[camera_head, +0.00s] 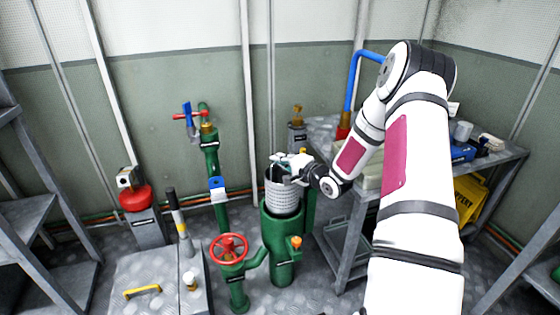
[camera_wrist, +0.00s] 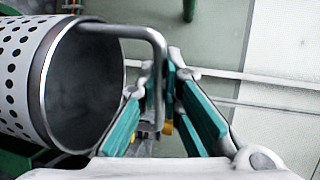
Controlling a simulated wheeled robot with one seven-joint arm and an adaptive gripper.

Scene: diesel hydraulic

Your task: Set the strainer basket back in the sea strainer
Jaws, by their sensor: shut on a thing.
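The strainer basket (camera_head: 282,192) is a light-grey perforated cylinder with an open top. It stands upright at the mouth of the green sea strainer (camera_head: 281,240), its lower end at or inside the opening; how deep is hidden. My gripper (camera_head: 284,172) is at the basket's top, shut on its bail handle. In the wrist view the basket (camera_wrist: 22,75) fills the left side, its smooth rim and hollow inside showing. The bent metal handle (camera_wrist: 150,38) runs from the rim to between the green finger pads of my gripper (camera_wrist: 163,95).
A red handwheel valve (camera_head: 229,248) stands left of the strainer. A metal bench (camera_head: 345,225) with boxes and tools stands close on the right. A checker-plate box (camera_head: 160,268) with a yellow handle is at front left. Green pipework (camera_head: 209,155) rises behind.

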